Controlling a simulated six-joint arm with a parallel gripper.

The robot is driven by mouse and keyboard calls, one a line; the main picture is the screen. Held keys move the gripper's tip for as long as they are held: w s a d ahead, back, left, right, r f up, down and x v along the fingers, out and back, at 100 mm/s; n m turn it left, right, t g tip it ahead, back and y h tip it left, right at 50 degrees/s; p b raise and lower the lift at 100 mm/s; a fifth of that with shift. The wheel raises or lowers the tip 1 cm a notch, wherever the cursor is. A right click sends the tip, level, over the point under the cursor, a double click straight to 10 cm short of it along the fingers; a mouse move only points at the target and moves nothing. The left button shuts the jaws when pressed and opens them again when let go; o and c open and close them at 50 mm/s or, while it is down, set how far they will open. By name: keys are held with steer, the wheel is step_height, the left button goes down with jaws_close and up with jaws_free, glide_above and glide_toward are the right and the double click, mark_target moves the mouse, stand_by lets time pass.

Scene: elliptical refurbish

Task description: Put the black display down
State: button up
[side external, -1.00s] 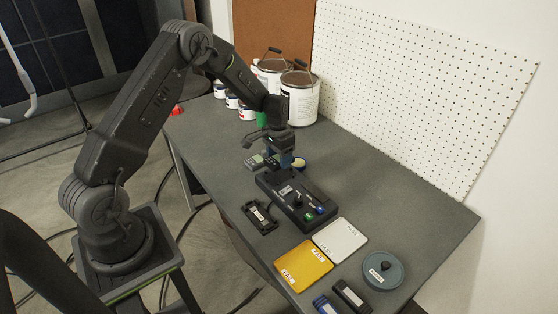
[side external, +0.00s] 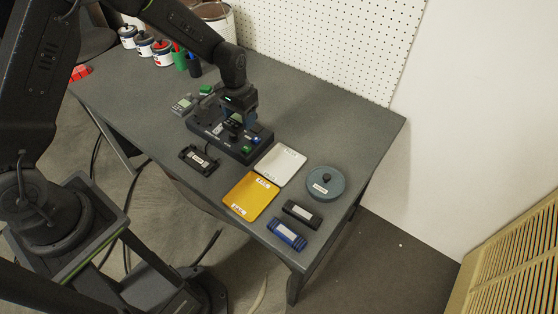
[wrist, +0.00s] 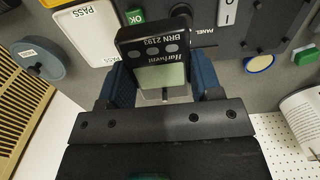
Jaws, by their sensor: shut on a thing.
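The black display (wrist: 155,50) is a dark device with a pale green screen, three grey buttons and a white-lettered label. My gripper (wrist: 163,85) is shut on it, with a blue finger on each side. In the side external view my gripper (side external: 236,118) is above the black panel box (side external: 208,133), over its middle to right part. The display is small and partly hidden there. I cannot tell whether it touches the box. The box also shows in the wrist view (wrist: 207,28), behind the display, with a green OK button (wrist: 135,17).
The white PASS plate (side external: 279,164), yellow FAIL plate (side external: 249,196) and round teal lid (side external: 325,183) lie to the right. Black (side external: 302,213) and blue (side external: 287,234) blocks lie near the front edge. A black tray (side external: 199,160) and a grey meter (side external: 184,104) flank the box. Paint cans stand behind.

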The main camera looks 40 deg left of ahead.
glide_above(281, 164)
step_height(281, 164, down, 7)
steer(key=shift+r, duration=0.1)
steer(key=shift+f, duration=2)
steer(key=shift+f, duration=0.1)
steer(key=o, duration=0.9)
